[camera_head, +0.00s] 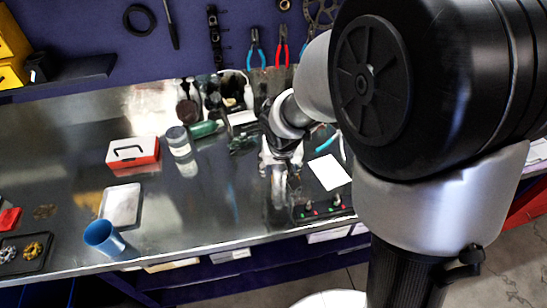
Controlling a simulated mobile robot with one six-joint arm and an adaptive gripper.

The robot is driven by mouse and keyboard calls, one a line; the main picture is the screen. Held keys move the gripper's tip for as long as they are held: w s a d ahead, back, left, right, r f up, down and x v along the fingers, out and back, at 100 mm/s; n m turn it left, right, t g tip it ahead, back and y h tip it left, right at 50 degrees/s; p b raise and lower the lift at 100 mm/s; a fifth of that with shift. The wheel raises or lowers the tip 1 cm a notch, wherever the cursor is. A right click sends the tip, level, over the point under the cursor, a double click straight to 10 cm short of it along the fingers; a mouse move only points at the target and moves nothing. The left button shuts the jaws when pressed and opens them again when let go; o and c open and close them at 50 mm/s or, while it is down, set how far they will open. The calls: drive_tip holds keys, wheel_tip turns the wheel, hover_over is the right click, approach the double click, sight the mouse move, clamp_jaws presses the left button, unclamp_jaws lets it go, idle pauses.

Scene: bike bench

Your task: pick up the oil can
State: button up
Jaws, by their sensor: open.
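My gripper (280,165) hangs low over the metal workbench (225,215), right of the picture's middle, with its fingers apart and nothing seen between them. I cannot tell for sure which thing is the oil can. A dark grey-green can (177,138) stands upright on the bench, to the left of my gripper and apart from it. A green bottle-like thing (205,128) is right beside that can. Small dark bottles (187,110) stand behind them near the wall. My arm covers the right part of the bench.
A blue cup (103,237) stands near the front edge. A white sheet (329,172) lies right of my gripper. Pliers (282,47) hang behind. The front middle is clear.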

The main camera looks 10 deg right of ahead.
sight(279, 170)
drive_tip(key=b+x, duration=0.2)
drive_tip(key=x, duration=0.3)
drive_tip(key=shift+f, duration=0.3)
drive_tip(key=c, duration=1.4)
clamp_jaws()
drive_tip(key=shift+r, duration=0.15)
